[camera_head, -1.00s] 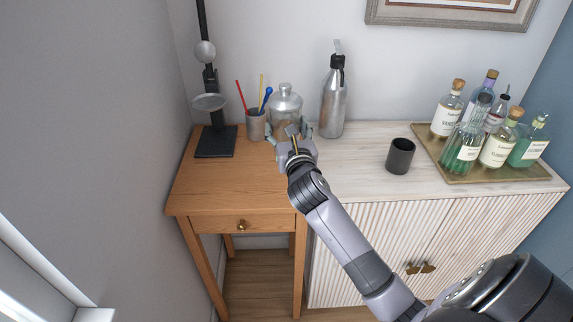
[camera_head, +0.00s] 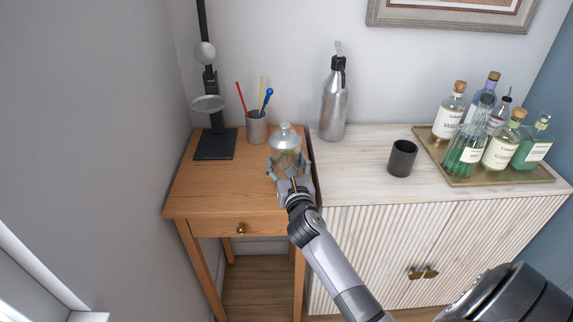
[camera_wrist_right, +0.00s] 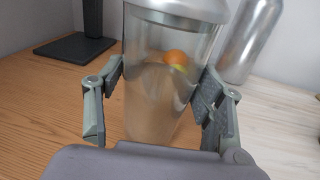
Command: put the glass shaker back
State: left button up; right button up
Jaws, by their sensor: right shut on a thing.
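The glass shaker (camera_head: 286,144), clear with a silver metal lid, is over the wooden side table (camera_head: 195,195), near its right edge. My right gripper (camera_head: 288,168) is shut on the glass shaker from the front, a finger on each side. In the right wrist view the shaker (camera_wrist_right: 160,95) stands upright between the finger pads, with something orange and yellow showing through the glass. I cannot tell whether its base touches the table. My left gripper is not in view.
A steel siphon bottle (camera_head: 334,105), a dark cup (camera_head: 402,158) and a gold tray (camera_head: 455,180) with several bottles stand on the pale cabinet (camera_head: 350,175). A metal cup with stirrers (camera_head: 257,128) and a black stand (camera_head: 215,144) are behind left. The table's left front is clear.

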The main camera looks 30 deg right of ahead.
jog(key=shift+r, duration=0.15)
jog(key=o, duration=1.7)
jog(key=shift+f, duration=0.25)
jog(key=shift+r, duration=0.15)
jog(key=b+v, duration=0.1)
jog(key=v, duration=1.1)
jog(key=shift+a, duration=0.1)
